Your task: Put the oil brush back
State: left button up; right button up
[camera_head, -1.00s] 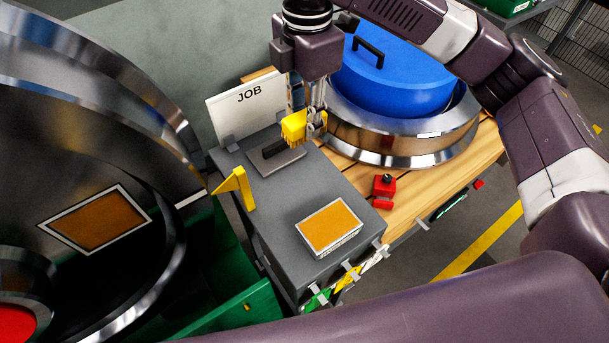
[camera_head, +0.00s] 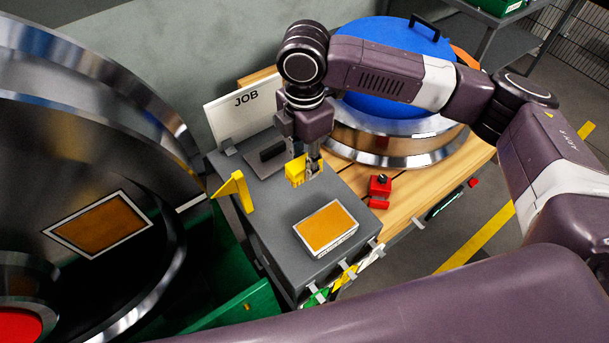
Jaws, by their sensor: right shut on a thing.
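My right gripper (camera_head: 307,165) points down over the grey box top (camera_head: 290,195) and is shut on a small yellow piece with a notched lower edge, which looks like the oil brush (camera_head: 296,171). It is held at or just above the box top; I cannot tell whether it touches. Its handle is hidden by the fingers. Just behind it, to the left, a grey plate with a black bar (camera_head: 271,151) lies on the box top. My left gripper is not in view.
An orange-topped block (camera_head: 327,229) sits at the front of the box top. A yellow bracket (camera_head: 236,190) stands at its left edge and a JOB sign (camera_head: 240,109) at the back. A red clamp-like part (camera_head: 380,188) and blue-lidded metal ring (camera_head: 385,140) are right. A large wheel (camera_head: 95,130) fills the left.

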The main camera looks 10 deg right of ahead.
aim_at(304, 189)
notch_tip(304, 189, down, 3)
jog(key=shift+f, duration=0.15)
notch_tip(304, 189, down, 3)
jog(key=shift+r+p, duration=0.15)
jog(key=shift+p, duration=0.95)
jog(key=shift+f, duration=0.55)
jog(key=o, duration=1.2)
jog(key=shift+f+b, duration=0.2)
jog(key=shift+b, duration=0.15)
jog(key=shift+f+b, duration=0.2)
jog(key=shift+b, duration=0.25)
jog(key=r, duration=0.2)
jog(key=r+b, duration=0.1)
jog(key=r, duration=0.2)
jog(key=a+r+b, duration=0.1)
jog(key=r, duration=0.1)
jog(key=shift+s+r, duration=0.15)
jog(key=shift+s, duration=0.15)
jog(key=shift+d+r, duration=0.1)
jog(key=shift+r, duration=0.4)
